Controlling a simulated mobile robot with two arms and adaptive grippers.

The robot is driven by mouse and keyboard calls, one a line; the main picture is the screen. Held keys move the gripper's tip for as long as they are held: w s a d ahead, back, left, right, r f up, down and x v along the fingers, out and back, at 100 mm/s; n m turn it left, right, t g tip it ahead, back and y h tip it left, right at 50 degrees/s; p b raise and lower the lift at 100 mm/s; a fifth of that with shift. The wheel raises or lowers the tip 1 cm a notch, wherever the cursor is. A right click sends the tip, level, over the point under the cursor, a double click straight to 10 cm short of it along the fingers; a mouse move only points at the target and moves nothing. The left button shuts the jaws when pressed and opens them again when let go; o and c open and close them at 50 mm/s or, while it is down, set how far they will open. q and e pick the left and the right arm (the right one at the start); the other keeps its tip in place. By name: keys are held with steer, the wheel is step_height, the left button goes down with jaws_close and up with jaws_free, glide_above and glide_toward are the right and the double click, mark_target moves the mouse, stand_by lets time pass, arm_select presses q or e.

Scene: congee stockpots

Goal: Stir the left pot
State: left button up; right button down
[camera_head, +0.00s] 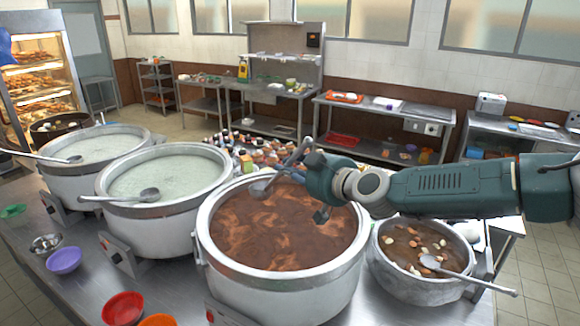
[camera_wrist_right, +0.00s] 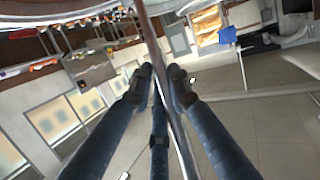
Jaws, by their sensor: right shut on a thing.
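The leftmost large pot (camera_head: 62,172) holds pale congee, with a ladle (camera_head: 62,158) lying across its rim. A second pale congee pot (camera_head: 150,218) stands beside it, with another ladle (camera_head: 122,197) across its rim. To its right is a large pot (camera_head: 285,292) of brown liquid. My right gripper (camera_head: 300,172) is over this brown pot, shut on the handle of a metal ladle (camera_head: 262,189). The ladle's bowl is at the pot's far left side; I cannot tell how deep it sits. In the right wrist view the gripper (camera_wrist_right: 158,80) has its fingers around the handle (camera_wrist_right: 149,35). My left gripper is not in view.
A smaller pot (camera_head: 392,275) of brown stew with a ladle (camera_head: 470,278) stands at right, below my right arm. Purple (camera_head: 64,260), red (camera_head: 122,307) and orange (camera_head: 158,320) bowls sit at the front of the counter. Several bottles (camera_head: 265,152) stand behind the pots.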

steer(key=shift+w+r, duration=0.1)
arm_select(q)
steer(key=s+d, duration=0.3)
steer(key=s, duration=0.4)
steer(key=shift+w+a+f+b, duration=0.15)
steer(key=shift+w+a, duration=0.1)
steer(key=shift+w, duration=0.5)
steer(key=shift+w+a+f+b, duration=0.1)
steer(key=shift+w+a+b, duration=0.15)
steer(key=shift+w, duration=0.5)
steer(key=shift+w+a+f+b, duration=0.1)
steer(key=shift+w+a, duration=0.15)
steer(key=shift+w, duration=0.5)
arm_select(e)
step_height(320, 180, down, 16)
steer(key=s+d, duration=0.1)
steer(key=s, duration=0.1)
steer(key=shift+d+r, duration=0.2)
steer(key=shift+r, duration=0.05)
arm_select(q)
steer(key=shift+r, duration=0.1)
arm_select(e)
steer(key=shift+w, duration=0.1)
